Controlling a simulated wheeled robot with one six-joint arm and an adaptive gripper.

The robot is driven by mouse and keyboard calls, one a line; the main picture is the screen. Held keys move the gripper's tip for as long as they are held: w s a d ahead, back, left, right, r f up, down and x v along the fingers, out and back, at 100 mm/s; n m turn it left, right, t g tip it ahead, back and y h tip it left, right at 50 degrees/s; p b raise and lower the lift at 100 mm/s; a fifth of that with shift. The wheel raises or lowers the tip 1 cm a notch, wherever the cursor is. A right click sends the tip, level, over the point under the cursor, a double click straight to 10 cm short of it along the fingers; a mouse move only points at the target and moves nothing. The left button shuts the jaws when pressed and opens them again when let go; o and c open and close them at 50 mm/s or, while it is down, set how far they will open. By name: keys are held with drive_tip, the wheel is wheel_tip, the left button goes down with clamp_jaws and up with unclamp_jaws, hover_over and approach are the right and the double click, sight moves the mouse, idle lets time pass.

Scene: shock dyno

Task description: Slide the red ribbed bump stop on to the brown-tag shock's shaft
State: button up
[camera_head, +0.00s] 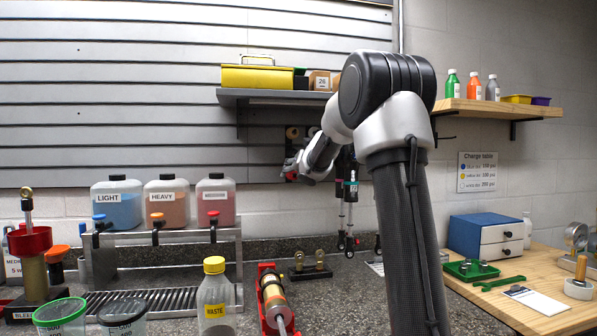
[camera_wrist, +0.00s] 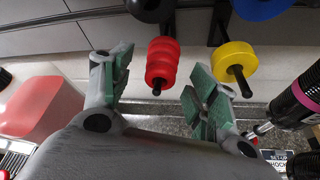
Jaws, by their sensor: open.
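The red ribbed bump stop (camera_wrist: 162,64) hangs on a black peg in the wrist view, whose tip pokes out below it. My gripper (camera_wrist: 157,78) is open, with one green-padded finger on each side of the bump stop and visible gaps to both. In the head view my gripper (camera_head: 292,168) is at the wall below the grey shelf, small and partly hidden by my arm. Hanging shocks (camera_head: 347,200) show just right of it in the head view. A gold-bodied shock (camera_head: 271,292) lies in a red holder on the bench. I cannot make out a brown tag on any shock.
A yellow ring (camera_wrist: 232,62) on a peg is close right of my gripper, with black (camera_wrist: 150,8) and blue (camera_wrist: 262,6) pieces above. A shock with a pink collar (camera_wrist: 301,97) is at the right. Jugs (camera_head: 166,203) stand on a rack left of my gripper.

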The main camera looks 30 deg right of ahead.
drive_tip(key=shift+x, duration=1.15)
drive_tip(key=shift+d, duration=0.1)
drive_tip(key=shift+s, duration=0.1)
clamp_jaws()
